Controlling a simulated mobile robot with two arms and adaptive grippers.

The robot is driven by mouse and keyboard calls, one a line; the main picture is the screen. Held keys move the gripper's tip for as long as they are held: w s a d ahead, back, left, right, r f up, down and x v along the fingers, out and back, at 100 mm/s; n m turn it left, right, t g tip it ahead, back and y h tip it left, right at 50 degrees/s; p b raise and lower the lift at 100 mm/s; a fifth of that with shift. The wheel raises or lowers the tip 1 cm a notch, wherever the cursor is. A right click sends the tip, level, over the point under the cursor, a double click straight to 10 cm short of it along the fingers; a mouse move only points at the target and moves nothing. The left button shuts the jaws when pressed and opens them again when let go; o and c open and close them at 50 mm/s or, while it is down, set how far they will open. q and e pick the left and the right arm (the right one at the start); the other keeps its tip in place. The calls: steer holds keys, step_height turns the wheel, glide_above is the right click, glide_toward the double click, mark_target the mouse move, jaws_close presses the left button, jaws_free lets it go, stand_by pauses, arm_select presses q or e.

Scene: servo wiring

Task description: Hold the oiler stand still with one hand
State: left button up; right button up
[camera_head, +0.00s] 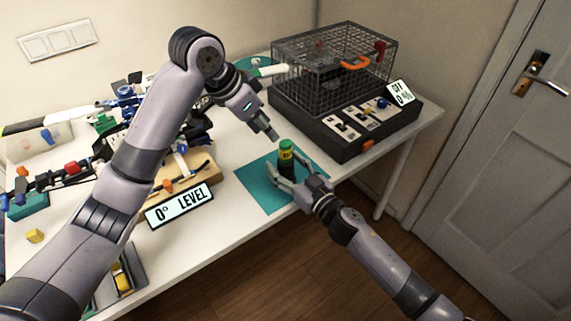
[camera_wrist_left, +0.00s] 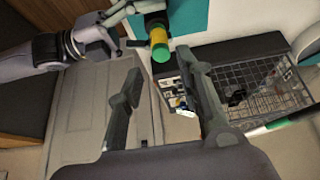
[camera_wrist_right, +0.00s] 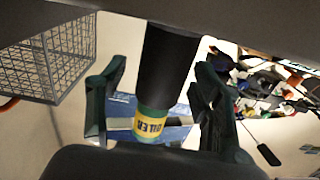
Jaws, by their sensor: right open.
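The oiler (camera_head: 286,150), with a green top and a yellow labelled band, stands upright in a dark cylindrical stand (camera_head: 286,170) on the teal mat (camera_head: 258,186). My right gripper (camera_head: 288,181) is open, low at the stand, with one finger on each side. In the right wrist view the dark stand (camera_wrist_right: 167,68) and the oiler's yellow label (camera_wrist_right: 150,125) lie between its fingers (camera_wrist_right: 158,105); gaps show beside them. My left gripper (camera_head: 273,134) is above and left of the oiler's top. In the left wrist view its fingers (camera_wrist_left: 165,82) are apart and empty, with the oiler (camera_wrist_left: 159,42) beyond them.
A wire cage (camera_head: 333,65) on a black base with a control panel (camera_head: 350,118) stands at the back right. A "0° LEVEL" sign (camera_head: 180,206) and a wooden board (camera_head: 190,170) are left of the mat. Tools and parts crowd the table's left side.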

mark_target(282, 144)
steer(key=shift+w+a, duration=0.15)
arm_select(q)
steer(key=shift+o, duration=0.2)
arm_select(e)
steer(key=c, duration=1.3)
arm_select(q)
steer(key=shift+o, duration=1.4)
steer(key=shift+w+d+r, duration=0.15)
steer(key=shift+d+r, duration=0.1)
steer(key=shift+r, duration=0.05)
steer(key=shift+g+y, duration=0.3)
steer(key=shift+y, duration=0.1)
steer(key=x, duration=1.2)
steer(key=shift+w+d, duration=0.1)
steer(key=shift+c, duration=0.6)
jaws_close()
